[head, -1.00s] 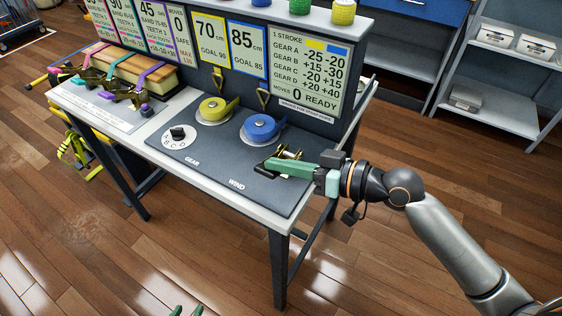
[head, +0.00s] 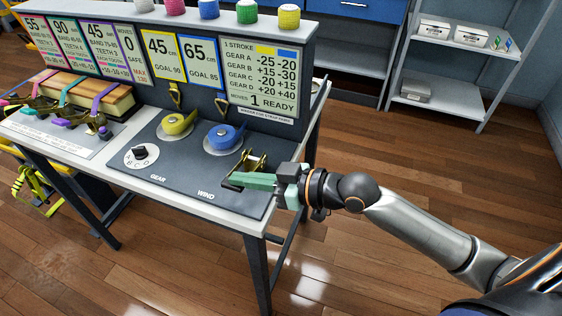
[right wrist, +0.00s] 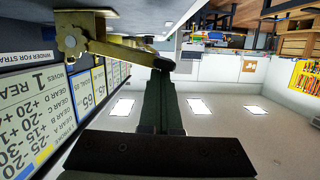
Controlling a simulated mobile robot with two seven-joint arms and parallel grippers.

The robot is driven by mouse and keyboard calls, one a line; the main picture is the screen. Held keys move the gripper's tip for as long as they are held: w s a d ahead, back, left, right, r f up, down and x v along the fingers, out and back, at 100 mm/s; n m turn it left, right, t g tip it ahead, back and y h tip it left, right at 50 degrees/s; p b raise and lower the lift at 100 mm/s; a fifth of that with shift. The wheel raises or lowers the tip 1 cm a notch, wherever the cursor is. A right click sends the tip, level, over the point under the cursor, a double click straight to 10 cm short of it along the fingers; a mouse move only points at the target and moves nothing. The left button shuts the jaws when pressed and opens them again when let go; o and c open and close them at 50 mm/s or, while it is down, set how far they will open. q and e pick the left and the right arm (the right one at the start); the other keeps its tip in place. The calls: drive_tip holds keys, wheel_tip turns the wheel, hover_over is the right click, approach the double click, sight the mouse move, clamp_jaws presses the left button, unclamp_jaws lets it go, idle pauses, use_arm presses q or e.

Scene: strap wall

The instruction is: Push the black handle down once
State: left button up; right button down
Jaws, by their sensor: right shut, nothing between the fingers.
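The winder (head: 254,162) is a brass ratchet on the dark panel above the word WIND. In the right wrist view its brass lever (right wrist: 120,50) ends in a black handle (right wrist: 163,63). My right gripper (head: 246,181) has green fingers, shut with nothing between them, and lies beside the winder. In the right wrist view the fingertips (right wrist: 160,78) are right at the black handle; I cannot tell whether they touch. The fingers hide part of the winder in the head view. The sign (head: 262,82) reads 1 and READY. My left gripper is out of view.
A gear knob (head: 140,153), a yellow strap reel (head: 177,124) and a blue strap reel (head: 224,136) sit on the panel. Cards read 45 cm (head: 161,55) and 65 cm (head: 201,63). Strapped boards (head: 75,95) lie at left. Open floor is at right.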

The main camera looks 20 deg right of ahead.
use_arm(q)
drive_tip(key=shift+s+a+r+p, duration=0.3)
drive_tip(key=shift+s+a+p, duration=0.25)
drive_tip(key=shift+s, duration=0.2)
use_arm(e)
drive_tip(key=s+d+r, duration=0.5)
drive_tip(key=s+d, duration=0.1)
drive_tip(key=d, duration=0.1)
drive_tip(key=shift+s, duration=0.3)
drive_tip(key=shift+d+r, duration=0.1)
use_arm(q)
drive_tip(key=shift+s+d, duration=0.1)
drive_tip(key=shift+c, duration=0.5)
